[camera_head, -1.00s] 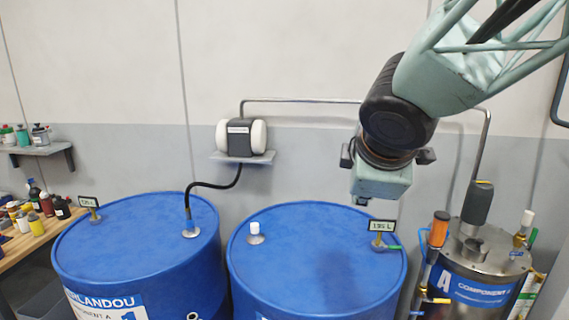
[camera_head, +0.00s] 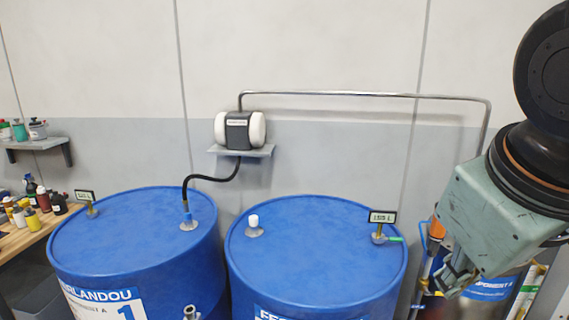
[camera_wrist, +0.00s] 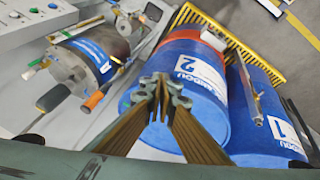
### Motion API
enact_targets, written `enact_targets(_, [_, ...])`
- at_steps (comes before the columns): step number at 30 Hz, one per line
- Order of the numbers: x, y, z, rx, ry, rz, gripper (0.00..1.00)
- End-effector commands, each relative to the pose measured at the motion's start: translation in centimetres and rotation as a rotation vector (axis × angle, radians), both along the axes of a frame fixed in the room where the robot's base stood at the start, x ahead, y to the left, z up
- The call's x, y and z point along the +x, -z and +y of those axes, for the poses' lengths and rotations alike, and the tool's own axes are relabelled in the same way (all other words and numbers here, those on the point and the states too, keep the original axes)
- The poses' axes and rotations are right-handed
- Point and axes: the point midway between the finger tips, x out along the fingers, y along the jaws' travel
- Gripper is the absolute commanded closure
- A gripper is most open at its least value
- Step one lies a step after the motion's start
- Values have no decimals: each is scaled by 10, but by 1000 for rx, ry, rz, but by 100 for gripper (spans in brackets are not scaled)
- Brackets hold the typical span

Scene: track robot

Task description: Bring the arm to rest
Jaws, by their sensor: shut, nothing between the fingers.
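My gripper (camera_head: 455,278) is at the right of the head view, in front of the steel tank (camera_head: 485,288) and hiding much of it. Its fingers point down and to the left. In the wrist view my gripper (camera_wrist: 160,84) shows its fingertips together with nothing held. The blue drum (camera_head: 315,250) with a white cap stands to the left of the gripper, apart from it. The other blue drum (camera_head: 135,240), marked 1, is farther left.
A pump (camera_head: 240,130) sits on a wall shelf, with a metal pipe (camera_head: 370,95) running right behind my arm. A bench with bottles (camera_head: 40,198) is at far left. Yellow grating (camera_wrist: 275,75) shows behind the drums. The air above the drums is clear.

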Motion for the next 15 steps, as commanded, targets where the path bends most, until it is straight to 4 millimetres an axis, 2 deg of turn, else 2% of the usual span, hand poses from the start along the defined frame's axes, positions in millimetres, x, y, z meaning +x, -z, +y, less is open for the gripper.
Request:
enact_targets(1, [-13, 4, 2, 31, 35, 6, 100])
enact_targets(6, [-51, 14, 16, 137, 144, 38, 100])
enact_targets(10, [-71, 19, 26, 195, 200, 56, 100])
enact_targets(15, [-84, 23, 33, 233, 234, 70, 100])
